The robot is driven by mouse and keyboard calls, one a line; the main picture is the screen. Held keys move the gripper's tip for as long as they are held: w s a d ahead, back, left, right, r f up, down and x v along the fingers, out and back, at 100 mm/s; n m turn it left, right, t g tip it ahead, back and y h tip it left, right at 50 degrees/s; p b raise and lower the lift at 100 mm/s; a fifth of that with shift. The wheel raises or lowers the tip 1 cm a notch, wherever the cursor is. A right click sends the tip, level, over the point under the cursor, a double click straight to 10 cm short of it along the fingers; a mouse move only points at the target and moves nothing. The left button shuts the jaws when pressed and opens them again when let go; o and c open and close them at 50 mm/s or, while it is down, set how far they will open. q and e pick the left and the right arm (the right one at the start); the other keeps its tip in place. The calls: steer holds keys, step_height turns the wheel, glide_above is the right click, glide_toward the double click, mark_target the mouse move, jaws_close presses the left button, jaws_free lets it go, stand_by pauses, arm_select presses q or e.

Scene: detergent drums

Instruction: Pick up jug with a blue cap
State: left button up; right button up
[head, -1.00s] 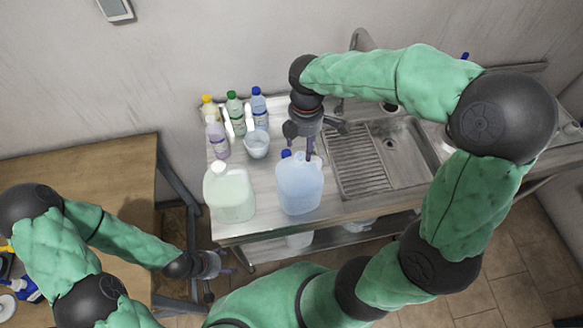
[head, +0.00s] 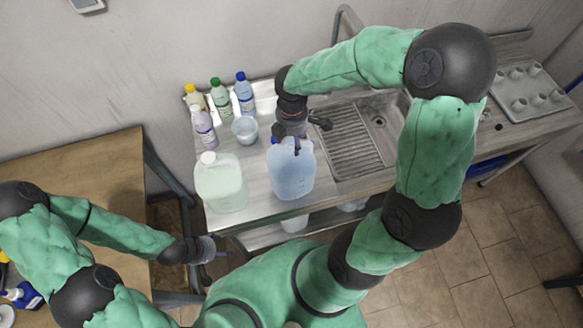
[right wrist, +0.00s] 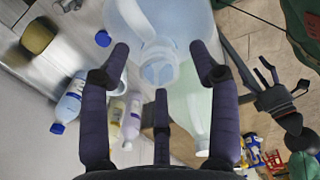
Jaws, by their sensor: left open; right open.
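The translucent light-blue jug with a blue cap (head: 292,172) stands upright near the counter's front edge, left of the sink. My right gripper (head: 291,142) is open just above its top. In the right wrist view the jug (right wrist: 190,20) lies between the spread fingers of the right gripper (right wrist: 163,72), with its handle near the middle. The dark blue cap (right wrist: 103,38) shows to the left. I cannot tell whether any finger touches the jug. My left gripper (head: 210,248) is open and empty, low at the counter's front left.
A pale green jug with a white cap (head: 221,184) stands close on the left. A small light-blue container (head: 245,129) and several bottles (head: 220,98) stand behind. The sink's ribbed drainer (head: 348,143) is on the right. A wooden table (head: 90,190) is at far left.

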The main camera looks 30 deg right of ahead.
step_height(320, 180, down, 2)
steer(key=shift+w, duration=0.15)
jaws_close()
steer(key=shift+r, duration=0.1)
